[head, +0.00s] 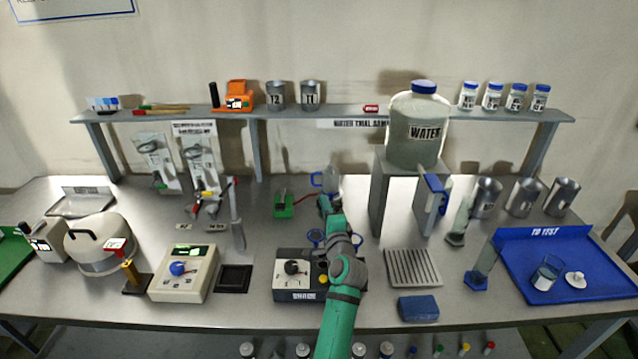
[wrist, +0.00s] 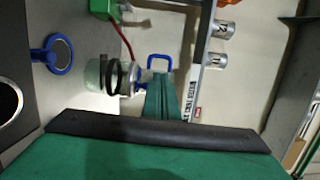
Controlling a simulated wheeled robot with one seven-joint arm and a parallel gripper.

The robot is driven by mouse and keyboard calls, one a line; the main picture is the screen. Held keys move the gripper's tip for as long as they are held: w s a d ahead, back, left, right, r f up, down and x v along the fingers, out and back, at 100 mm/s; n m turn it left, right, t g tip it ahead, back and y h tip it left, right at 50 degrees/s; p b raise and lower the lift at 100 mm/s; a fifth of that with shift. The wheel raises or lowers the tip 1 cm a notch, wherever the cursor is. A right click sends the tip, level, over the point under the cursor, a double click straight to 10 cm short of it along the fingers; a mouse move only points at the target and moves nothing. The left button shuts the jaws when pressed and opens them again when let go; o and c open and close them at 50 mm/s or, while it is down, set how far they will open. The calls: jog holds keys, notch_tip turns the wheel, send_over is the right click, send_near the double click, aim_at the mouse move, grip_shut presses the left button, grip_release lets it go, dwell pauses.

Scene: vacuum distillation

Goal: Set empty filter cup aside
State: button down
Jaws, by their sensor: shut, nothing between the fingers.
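A clear cup with a blue handle (head: 318,180), likely the filter cup, stands at the middle back of the bench in the head view. In the wrist view its blue handle (wrist: 158,62) shows beside a glass vessel with a black ring (wrist: 112,76). I cannot tell whether the cup is empty or exactly how it sits on the vessel. My gripper (head: 323,202) is shut and empty, close in front of the cup. In the wrist view its green fingers (wrist: 170,98) overlap the vessel's edge, and contact is unclear.
A green stand (head: 283,205) is left of the cup. A black shaker box (head: 295,275) lies in front, left of my arm. A grey block with the water jug (head: 418,125) is to the right. A blue tray (head: 600,262) is far right. A shelf (head: 340,117) runs behind.

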aim_at(325, 180)
jog(key=w+a, duration=0.2)
jog(key=w, duration=0.6)
jog(key=shift+w, duration=0.4)
jog(key=shift+r, duration=0.1)
